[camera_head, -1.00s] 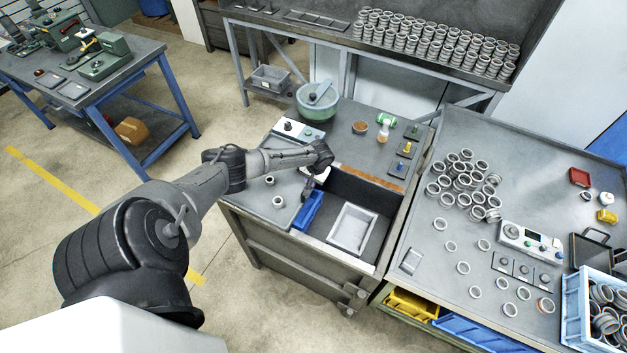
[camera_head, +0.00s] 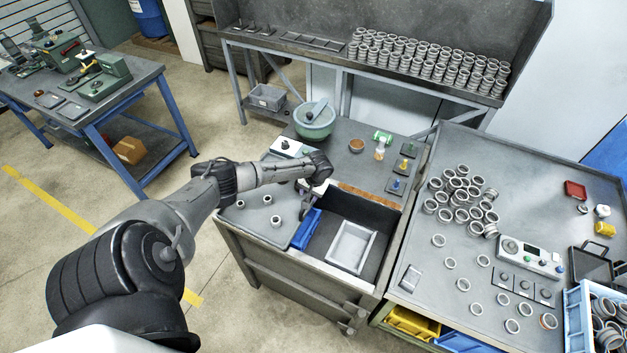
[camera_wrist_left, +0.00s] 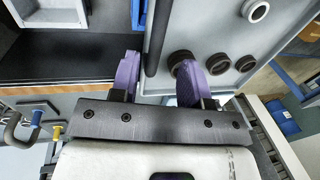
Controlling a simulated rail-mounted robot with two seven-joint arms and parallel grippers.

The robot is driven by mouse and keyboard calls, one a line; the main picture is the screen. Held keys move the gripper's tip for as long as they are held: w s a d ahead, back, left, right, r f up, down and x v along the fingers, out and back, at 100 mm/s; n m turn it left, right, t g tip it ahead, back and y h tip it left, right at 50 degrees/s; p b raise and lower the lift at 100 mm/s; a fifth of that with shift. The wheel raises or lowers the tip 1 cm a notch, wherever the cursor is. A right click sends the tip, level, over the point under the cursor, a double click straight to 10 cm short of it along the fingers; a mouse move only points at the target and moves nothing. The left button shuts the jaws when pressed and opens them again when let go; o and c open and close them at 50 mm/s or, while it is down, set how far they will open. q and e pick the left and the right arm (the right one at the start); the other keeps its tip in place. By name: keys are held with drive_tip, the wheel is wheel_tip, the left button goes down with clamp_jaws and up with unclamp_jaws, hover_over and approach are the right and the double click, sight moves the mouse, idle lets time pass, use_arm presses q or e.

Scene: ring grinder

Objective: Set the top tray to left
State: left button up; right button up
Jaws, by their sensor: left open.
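The grey top tray (camera_head: 238,217) lies over the left part of the open-topped cabinet, with a few rings or knobs on it. It also shows in the left wrist view as a grey plate (camera_wrist_left: 225,30) with a dark bar (camera_wrist_left: 155,40) along its edge. My left gripper (camera_head: 307,200) is over the cabinet at the tray's right edge. In the left wrist view the purple fingers of my left gripper (camera_wrist_left: 158,78) are apart, with the dark bar and plate edge between them. Contact cannot be told. My right gripper is out of view.
The open compartment right of the tray holds a blue bin (camera_head: 306,230) and a pale grey bin (camera_head: 372,240). A green bowl (camera_head: 313,122) and small items stand behind. A table (camera_head: 410,310) with many loose rings adjoins on the right.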

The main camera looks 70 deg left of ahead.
use_arm(q)
wheel_tip(320, 180, up, 10)
drive_tip(key=w+d, duration=0.1)
drive_tip(key=shift+d+f, duration=0.15)
drive_tip(key=shift+d, duration=0.05)
drive_tip(key=shift+w, duration=0.1)
idle(0.6)
